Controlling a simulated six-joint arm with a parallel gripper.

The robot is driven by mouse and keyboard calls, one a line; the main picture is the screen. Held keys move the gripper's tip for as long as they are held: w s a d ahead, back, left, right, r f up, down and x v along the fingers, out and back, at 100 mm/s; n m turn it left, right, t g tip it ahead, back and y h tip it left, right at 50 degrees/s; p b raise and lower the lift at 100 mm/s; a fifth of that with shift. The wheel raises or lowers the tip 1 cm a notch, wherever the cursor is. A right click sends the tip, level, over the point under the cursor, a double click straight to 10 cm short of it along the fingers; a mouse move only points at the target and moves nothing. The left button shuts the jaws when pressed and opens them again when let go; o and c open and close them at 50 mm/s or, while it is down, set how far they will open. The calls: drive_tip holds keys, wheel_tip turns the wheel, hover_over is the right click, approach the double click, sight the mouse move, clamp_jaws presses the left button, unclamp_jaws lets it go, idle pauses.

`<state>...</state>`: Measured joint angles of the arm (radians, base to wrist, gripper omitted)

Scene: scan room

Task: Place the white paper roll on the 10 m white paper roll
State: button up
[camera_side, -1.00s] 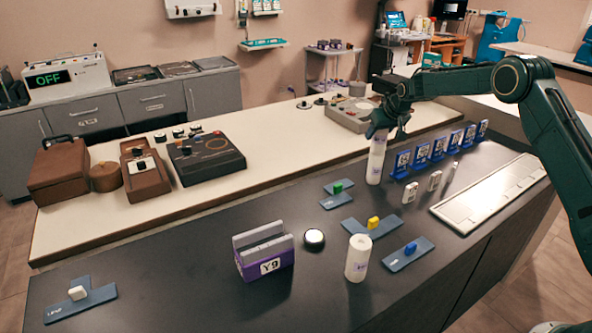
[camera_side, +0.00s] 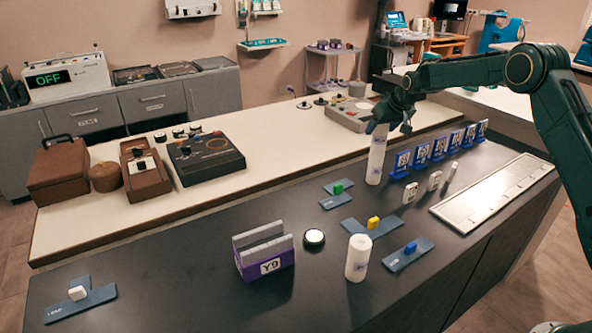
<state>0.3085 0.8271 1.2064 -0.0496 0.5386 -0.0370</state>
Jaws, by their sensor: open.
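A tall white paper column (camera_side: 376,158) stands upright on the dark counter, right of centre, with small purple marks on its side. It is taller than a single roll and looks like one roll on top of another, though I cannot make out the seam. My gripper (camera_side: 388,124) is open at its top end, with fingers close around or just above it; contact cannot be told. Another white paper roll (camera_side: 357,258) with a purple label stands upright nearer the front, apart from the column. I cannot read which label says 10 m.
A purple holder marked Y9 (camera_side: 266,266) and a round black puck (camera_side: 314,239) stand left of the front roll. Blue plates with coloured blocks (camera_side: 408,254) lie around. Blue stands (camera_side: 437,147), small white items (camera_side: 410,193) and a pale tray (camera_side: 490,193) are to the right.

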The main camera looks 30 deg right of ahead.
drive_tip(key=v, duration=0.9)
drive_tip(key=shift+a+r, duration=0.1)
idle(0.4)
drive_tip(key=s+a+r+n, duration=0.1)
drive_tip(key=s+a+r, duration=0.5)
drive_tip(key=s, duration=0.4)
drive_tip(key=s+a+r, duration=0.5)
drive_tip(key=s+a, duration=0.2)
drive_tip(key=s, duration=0.3)
drive_tip(key=s+a+f, duration=0.2)
drive_tip(key=s, duration=0.9)
drive_tip(key=s+a+f+n+y, duration=0.1)
drive_tip(key=s+a+f, duration=0.1)
drive_tip(key=s, duration=1)
drive_tip(key=shift+s+a+f+n+g, duration=0.3)
drive_tip(key=shift+a+f+g, duration=0.1)
drive_tip(key=shift+a, duration=0.45)
